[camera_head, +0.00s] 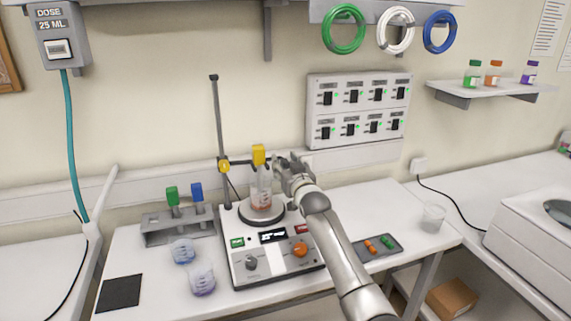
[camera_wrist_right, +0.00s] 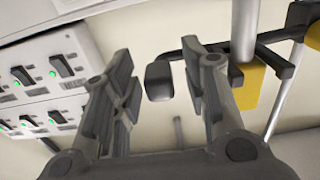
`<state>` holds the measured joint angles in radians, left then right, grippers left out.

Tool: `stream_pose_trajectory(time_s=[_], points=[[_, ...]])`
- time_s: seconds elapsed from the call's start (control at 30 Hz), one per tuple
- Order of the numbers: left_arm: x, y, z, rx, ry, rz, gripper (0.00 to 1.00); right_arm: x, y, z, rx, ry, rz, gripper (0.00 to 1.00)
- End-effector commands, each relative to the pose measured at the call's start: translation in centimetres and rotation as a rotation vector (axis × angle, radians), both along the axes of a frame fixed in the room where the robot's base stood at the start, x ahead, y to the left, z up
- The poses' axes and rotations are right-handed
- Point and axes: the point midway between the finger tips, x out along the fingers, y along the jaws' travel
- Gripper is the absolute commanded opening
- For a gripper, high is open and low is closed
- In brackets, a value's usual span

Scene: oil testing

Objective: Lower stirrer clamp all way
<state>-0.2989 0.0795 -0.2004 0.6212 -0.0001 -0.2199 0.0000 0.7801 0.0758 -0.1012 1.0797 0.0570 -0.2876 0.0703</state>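The stirrer clamp has a yellow knob (camera_head: 223,166) on an upright dark rod (camera_head: 217,120) and a dark arm reaching right to a yellow block (camera_head: 259,155). The block sits above a clear vessel with reddish liquid (camera_head: 262,196) on the stirrer's round plate. My right gripper (camera_head: 284,164) is just right of the yellow block. In the right wrist view my right gripper (camera_wrist_right: 155,65) is open. The clamp's dark end block (camera_wrist_right: 159,82) shows in the gap between its fingers; I cannot tell whether it touches them. The yellow block (camera_wrist_right: 255,88) is behind the right finger. My left gripper is out of view.
The stirrer base (camera_head: 272,262) has a knob and buttons. Two beakers (camera_head: 202,280) and a rack (camera_head: 165,235) with green- and blue-capped tubes stand at left. A dark tray (camera_head: 378,247) and a clear cup (camera_head: 433,218) are at right. A switch panel (camera_head: 343,117) is on the wall behind.

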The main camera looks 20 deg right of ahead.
Motion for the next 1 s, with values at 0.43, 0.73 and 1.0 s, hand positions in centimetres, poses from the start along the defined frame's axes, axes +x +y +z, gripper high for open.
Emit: stream_pose_trajectory(time_s=[0.43, 0.73, 1.0], points=[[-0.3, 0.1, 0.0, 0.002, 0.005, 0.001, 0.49, -1.0, -0.1, 0.2, 0.000, -0.005, 0.000, 0.41], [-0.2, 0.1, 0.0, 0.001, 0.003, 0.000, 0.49, -4.4, -0.2, 0.1, -0.001, -0.003, 0.000, 0.41], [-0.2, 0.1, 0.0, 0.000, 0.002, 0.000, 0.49, -8.0, -0.3, 0.1, -0.001, -0.004, -0.001, 0.41]])
